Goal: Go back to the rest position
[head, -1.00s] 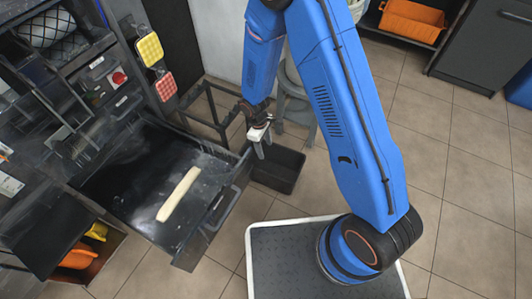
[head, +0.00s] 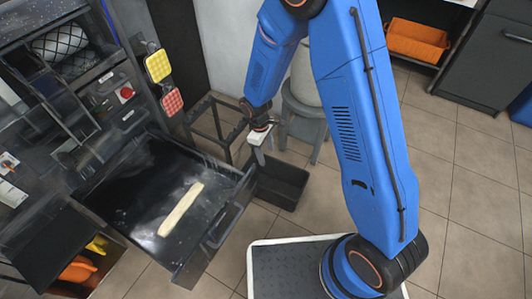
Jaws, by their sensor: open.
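My gripper (head: 264,150) hangs at the end of the blue arm, pointing down. It is open with nothing seen between its fingers. It appears above or in front of the far right corner of the pulled-out drawer tray, near a dark bin; its exact height is hard to tell. A pale peeled cane piece (head: 181,209) lies in the open drawer tray (head: 128,213) of the press (head: 75,100), apart from my gripper.
A dark bin (head: 282,184) stands on the floor right of the tray. Behind it are a metal frame (head: 217,126) and a grey stool (head: 305,112). An orange basket (head: 417,38) sits on a shelf at the back right. The tiled floor at right is clear.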

